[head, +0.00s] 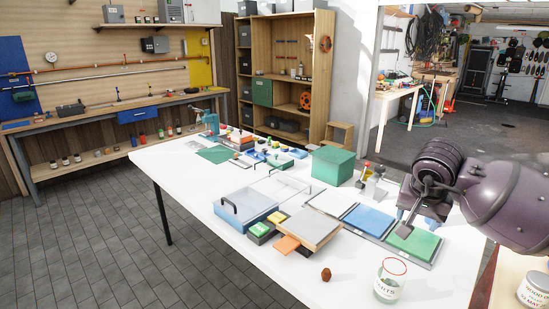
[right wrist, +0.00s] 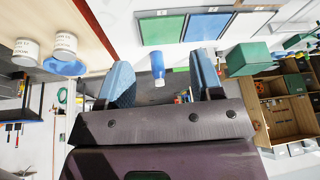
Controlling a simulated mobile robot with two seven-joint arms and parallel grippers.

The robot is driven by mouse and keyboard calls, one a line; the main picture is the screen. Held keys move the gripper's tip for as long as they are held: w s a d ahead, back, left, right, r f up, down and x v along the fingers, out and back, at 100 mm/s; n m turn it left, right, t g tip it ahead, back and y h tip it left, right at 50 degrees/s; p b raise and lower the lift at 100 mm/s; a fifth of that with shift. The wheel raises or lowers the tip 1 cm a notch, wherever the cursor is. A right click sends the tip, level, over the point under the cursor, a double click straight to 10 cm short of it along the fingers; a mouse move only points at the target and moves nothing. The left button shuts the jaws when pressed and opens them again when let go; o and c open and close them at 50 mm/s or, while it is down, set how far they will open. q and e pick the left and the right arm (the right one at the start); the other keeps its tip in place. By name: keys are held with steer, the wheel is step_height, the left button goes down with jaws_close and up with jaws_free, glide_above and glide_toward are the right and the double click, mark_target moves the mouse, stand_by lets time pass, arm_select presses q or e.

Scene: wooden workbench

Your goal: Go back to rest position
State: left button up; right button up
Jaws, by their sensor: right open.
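My right gripper (head: 412,215) is at the right of the head view, above the right part of the white table (head: 340,292), near the green panel. Part of it is hidden by my own arm. In the right wrist view the two blue fingers of my right gripper (right wrist: 162,78) stand wide apart. A small blue and white object (right wrist: 157,68) shows between them, apart from both fingers. My left gripper is not in the head view.
A glass jar (head: 388,282) and a small brown nut (head: 326,274) are near the table's front edge. A blue panel (head: 368,220), a green panel (head: 414,243) and a green box (head: 333,166) lie around the gripper. Grey tiled floor (head: 110,240) is clear at left.

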steer(key=a+r+m+t+y, duration=0.2)
steer(key=a+r+m+y, duration=0.2)
steer(key=a+m+y, duration=0.6)
steer(key=a+r+m+t+y, duration=0.2)
steer(key=a+r+m+y, duration=0.2)
steer(key=a+m+y, duration=0.55)
steer(key=s+d+f+m+t+h, duration=0.1)
steer(key=d+f+m+t+h, duration=0.25)
steer(key=f+m, duration=0.55)
steer(key=s+d+f+m+t+h, duration=0.1)
steer(key=d+f+m+t+h, duration=0.3)
steer(key=m, duration=1)
steer(key=s+d+f+m+t+h, duration=0.1)
steer(key=d+f+m+t+h, duration=0.1)
steer(key=f+m+h, duration=0.65)
steer(key=s+d+f+m+g, duration=0.1)
steer(key=s+f+m+g, duration=0.2)
steer(key=s+f+m, duration=0.3)
steer(key=s+d+f+m+g, duration=0.1)
steer(key=s+f+m+g, duration=0.2)
steer(key=s+f, duration=1)
steer(key=s+m+h, duration=0.1)
steer(key=s+m, duration=0.2)
steer(key=s, duration=0.2)
steer(key=shift+f, duration=0.4)
